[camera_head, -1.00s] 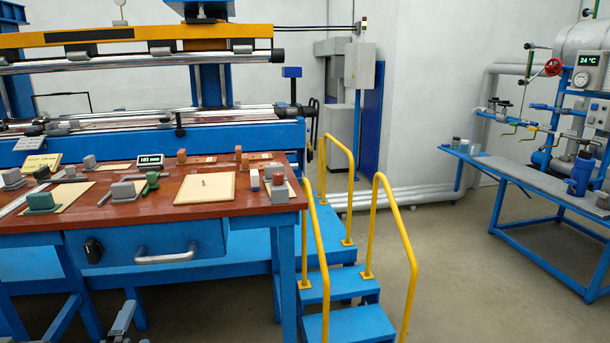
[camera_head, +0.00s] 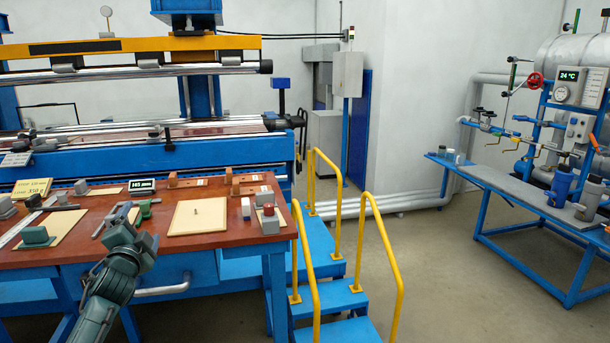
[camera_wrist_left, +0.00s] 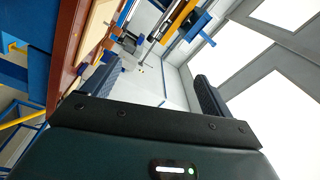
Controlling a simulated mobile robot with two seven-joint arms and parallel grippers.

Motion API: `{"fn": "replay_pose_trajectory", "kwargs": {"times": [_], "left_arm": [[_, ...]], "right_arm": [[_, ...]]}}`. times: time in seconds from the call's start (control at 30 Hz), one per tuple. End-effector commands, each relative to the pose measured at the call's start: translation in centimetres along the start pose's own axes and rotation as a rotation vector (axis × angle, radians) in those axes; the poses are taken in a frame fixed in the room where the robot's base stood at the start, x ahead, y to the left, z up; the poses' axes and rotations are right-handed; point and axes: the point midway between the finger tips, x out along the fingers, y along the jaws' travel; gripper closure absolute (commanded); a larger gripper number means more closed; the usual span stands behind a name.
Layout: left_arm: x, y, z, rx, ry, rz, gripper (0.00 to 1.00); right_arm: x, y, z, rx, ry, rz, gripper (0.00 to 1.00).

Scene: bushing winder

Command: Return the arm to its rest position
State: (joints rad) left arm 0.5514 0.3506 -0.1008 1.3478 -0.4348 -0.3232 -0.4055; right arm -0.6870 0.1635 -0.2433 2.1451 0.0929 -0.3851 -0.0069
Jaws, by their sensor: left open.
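My left arm (camera_head: 108,283) comes in from the lower left in the head view and reaches up in front of the workbench. My left gripper (camera_head: 122,216) shows over the front part of the red-brown tabletop (camera_head: 165,246), left of the cream square board (camera_head: 197,217). In the left wrist view the two dark fingers of the gripper (camera_wrist_left: 157,85) stand wide apart with nothing between them. The gripper hides part of a grey item on the bench. I cannot tell its exact height above the top. My right gripper is not in view.
The bench drawer handle (camera_head: 162,288) is close to my left arm. A green block (camera_head: 37,236) and a red-topped button box (camera_head: 267,218) stand on the bench. Blue steps (camera_head: 343,300) with yellow rails (camera_head: 385,240) are at its right. Open floor lies further right.

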Motion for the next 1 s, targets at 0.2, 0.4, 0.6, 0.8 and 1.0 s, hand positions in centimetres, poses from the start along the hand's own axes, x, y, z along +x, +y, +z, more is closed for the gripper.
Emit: {"fn": "replay_pose_trajectory", "kwargs": {"times": [0.2,0.4,0.6,0.8,1.0], "left_arm": [[-0.1,2.1,-0.2,-0.539,-0.017,0.110,0.15],[-2.7,7.0,-0.6,-0.829,-0.051,0.230,0.15],[-9.0,14.5,-0.7,-0.825,-0.076,0.349,0.15],[-19.5,22.7,-0.9,-0.849,-0.123,0.511,0.15],[-33.2,28.2,-1.8,-0.913,-0.199,0.686,0.15]], "right_arm": [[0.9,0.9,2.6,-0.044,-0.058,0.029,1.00],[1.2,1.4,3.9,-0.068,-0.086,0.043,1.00],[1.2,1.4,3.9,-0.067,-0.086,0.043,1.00],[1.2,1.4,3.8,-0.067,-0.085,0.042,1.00],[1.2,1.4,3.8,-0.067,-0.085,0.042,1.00]]}}
